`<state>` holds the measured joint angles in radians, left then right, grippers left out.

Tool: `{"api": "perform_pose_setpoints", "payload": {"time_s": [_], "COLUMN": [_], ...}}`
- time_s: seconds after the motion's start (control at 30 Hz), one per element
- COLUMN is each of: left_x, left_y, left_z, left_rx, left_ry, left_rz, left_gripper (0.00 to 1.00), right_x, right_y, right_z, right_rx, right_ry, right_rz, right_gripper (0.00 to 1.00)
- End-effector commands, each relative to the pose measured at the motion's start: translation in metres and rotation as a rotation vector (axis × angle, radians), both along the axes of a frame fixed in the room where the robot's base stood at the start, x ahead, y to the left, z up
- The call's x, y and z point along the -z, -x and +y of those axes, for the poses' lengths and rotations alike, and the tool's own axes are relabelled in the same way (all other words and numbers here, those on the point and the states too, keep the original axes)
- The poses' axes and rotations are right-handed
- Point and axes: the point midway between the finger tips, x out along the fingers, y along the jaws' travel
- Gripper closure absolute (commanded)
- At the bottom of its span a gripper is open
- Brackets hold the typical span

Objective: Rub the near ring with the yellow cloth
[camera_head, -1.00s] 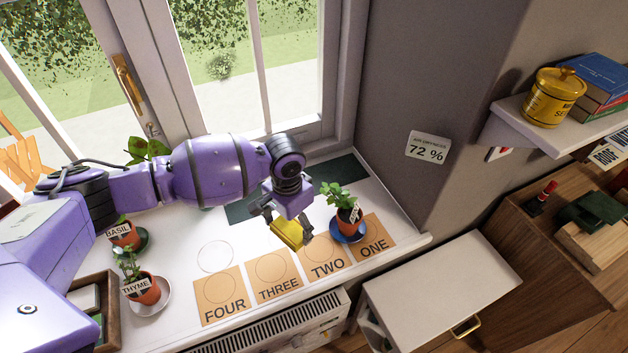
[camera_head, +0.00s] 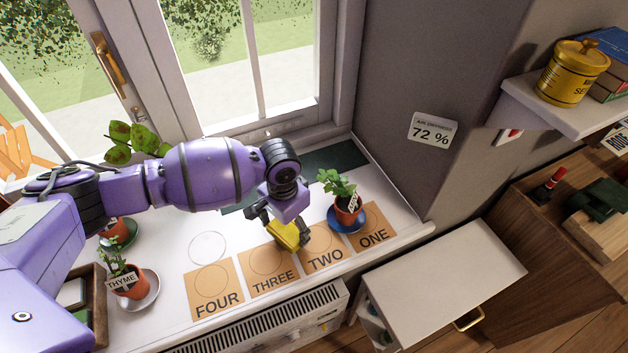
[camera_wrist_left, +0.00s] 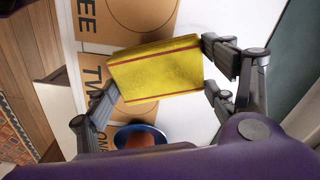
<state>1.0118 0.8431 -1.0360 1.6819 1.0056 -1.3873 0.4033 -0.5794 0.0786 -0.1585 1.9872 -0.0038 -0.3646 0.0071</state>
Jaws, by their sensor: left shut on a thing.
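The yellow cloth (camera_head: 288,237), a folded pad with red stripes, is held in my left gripper (camera_head: 284,228), which is shut on it. It hangs over the sill by the THREE and TWO cards; I cannot tell whether it touches them. The left wrist view shows the cloth (camera_wrist_left: 155,72) between the fingers (camera_wrist_left: 160,88), across the edges of both cards. A pale ring (camera_head: 208,233) lies on the bare white sill behind the FOUR card, left of the cloth. Thin circles are also printed on the cards. Which one is the near ring is unclear. My right gripper is out of view.
A potted plant (camera_head: 348,207) on a blue saucer stands right of the cloth, close to it. The thyme pot (camera_head: 128,281) stands on a grey saucer at the left, beside a wooden tray (camera_head: 98,305). The sill around the pale ring is clear.

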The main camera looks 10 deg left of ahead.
Motion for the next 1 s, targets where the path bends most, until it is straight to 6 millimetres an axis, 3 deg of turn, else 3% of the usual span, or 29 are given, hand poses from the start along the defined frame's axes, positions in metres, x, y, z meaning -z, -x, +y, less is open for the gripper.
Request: {"api": "perform_pose_setpoints", "payload": {"time_s": [1.0], "left_x": [0.017], "left_y": [0.001], "left_z": [0.0], "left_rx": [-0.001], "left_ry": [0.001], "left_rz": [0.003], "left_gripper": [0.44], "right_x": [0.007], "right_y": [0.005], "right_z": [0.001], "right_rx": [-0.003], "right_ry": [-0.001], "right_rz": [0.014], "right_gripper": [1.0]}}
